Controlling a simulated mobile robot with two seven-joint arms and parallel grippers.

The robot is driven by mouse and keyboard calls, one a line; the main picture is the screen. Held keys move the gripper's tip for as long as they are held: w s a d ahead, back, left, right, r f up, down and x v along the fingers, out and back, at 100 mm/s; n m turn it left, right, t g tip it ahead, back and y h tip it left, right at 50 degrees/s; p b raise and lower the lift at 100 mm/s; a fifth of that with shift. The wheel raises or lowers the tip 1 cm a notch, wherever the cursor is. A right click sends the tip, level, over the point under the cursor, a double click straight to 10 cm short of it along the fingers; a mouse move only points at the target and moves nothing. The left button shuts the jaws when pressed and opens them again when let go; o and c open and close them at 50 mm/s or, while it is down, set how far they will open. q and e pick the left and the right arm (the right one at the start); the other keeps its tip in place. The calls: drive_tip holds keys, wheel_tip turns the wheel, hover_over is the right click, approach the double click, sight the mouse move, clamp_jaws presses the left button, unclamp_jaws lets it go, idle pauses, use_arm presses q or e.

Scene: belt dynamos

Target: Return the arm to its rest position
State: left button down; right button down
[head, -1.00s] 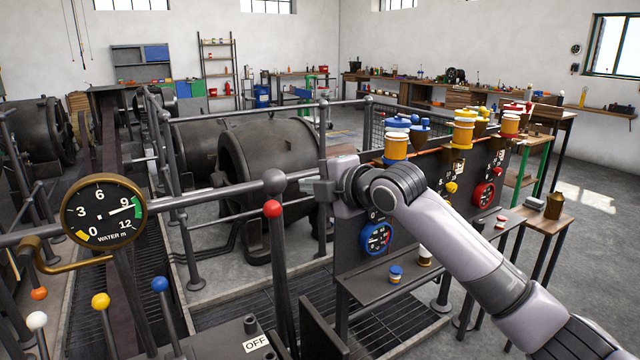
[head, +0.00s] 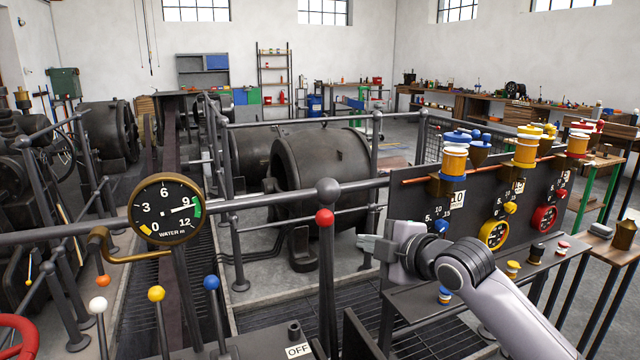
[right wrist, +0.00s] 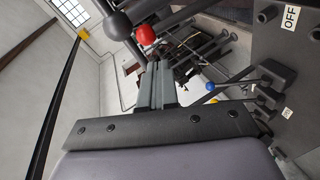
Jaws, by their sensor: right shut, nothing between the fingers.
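My right gripper (head: 376,246) is shut and empty. It hangs in the air in front of the dark instrument panel, its arm coming in from the lower right, fingers pointing left. In the right wrist view its closed fingers (right wrist: 157,88) show nothing between them. The red-knobbed lever (head: 325,217) stands to the left of the fingers, apart from them in the head view; its red ball also shows in the right wrist view (right wrist: 146,34). My left gripper is not in view.
The dark panel (head: 470,212) carries a yellow dial (head: 494,234), a red dial (head: 543,218) and coloured insulators. A shelf with small jars runs below it. A railing (head: 270,195) crosses the middle. The water gauge (head: 166,209) and several coloured levers stand at the left.

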drive_tip(key=s+f+m, duration=0.3)
drive_tip(key=f, duration=0.4)
drive_tip(key=s+f+m, duration=0.3)
drive_tip(key=s+f, duration=0.1)
drive_tip(key=f, duration=0.3)
drive_tip(key=s+d+f+m+g+h, duration=0.1)
drive_tip(key=s+d+f+m, duration=0.3)
drive_tip(key=s+f, duration=0.6)
drive_tip(key=s+d+f+m+g+h, duration=0.1)
drive_tip(key=s+d+f+m+h, duration=0.3)
drive_tip(key=s, duration=1.2)
wheel_tip(320, 180, down, 6)
drive_tip(key=d+m, duration=0.1)
drive_tip(key=m, duration=0.3)
drive_tip(key=shift+s, duration=0.2)
drive_tip(key=shift+a+f, duration=0.1)
drive_tip(key=shift+f, duration=0.05)
